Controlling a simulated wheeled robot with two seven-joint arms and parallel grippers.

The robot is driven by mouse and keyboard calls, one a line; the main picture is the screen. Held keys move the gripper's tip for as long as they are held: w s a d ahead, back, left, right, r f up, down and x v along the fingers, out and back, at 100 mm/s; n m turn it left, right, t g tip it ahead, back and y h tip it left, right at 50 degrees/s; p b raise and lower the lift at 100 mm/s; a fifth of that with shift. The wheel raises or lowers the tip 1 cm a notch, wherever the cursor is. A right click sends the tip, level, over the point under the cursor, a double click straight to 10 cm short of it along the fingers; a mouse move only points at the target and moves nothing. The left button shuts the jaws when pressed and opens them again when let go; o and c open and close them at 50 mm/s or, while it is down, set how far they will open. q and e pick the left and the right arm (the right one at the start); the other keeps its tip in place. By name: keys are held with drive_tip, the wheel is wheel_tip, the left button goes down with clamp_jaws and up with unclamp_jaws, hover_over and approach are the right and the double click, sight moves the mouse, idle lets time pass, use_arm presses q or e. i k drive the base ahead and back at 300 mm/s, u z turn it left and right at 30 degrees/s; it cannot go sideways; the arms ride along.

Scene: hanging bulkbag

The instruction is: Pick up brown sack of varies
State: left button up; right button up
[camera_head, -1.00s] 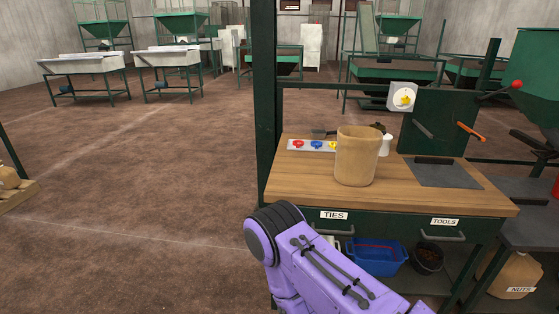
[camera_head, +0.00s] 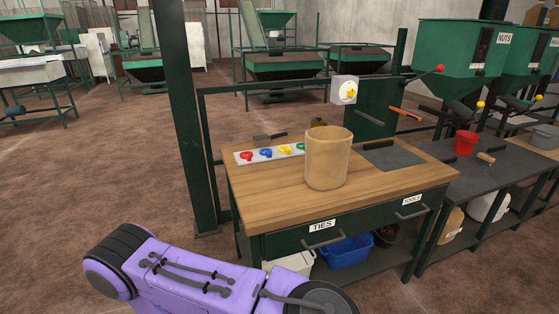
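No filled brown sack shows clearly in the head view. A tan, open-topped, sack-like container (camera_head: 328,160) stands upright on the wooden workbench (camera_head: 270,202). Part of another tan bag (camera_head: 451,222) shows low under the dark bench at the right, mostly hidden. A purple arm of mine crosses the bottom left, below and in front of the workbench and apart from the container. Neither of my grippers shows, so I cannot see their state.
A white strip with coloured ties (camera_head: 268,153) lies on the bench. A blue bin (camera_head: 345,251) sits beneath it. A green post (camera_head: 186,110) rises at the bench's left. The grey bench (camera_head: 455,172) holds a red bucket (camera_head: 465,143).

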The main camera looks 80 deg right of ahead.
sight(327, 148)
drive_tip(key=i, duration=1.55)
drive_tip(key=z, duration=2.35)
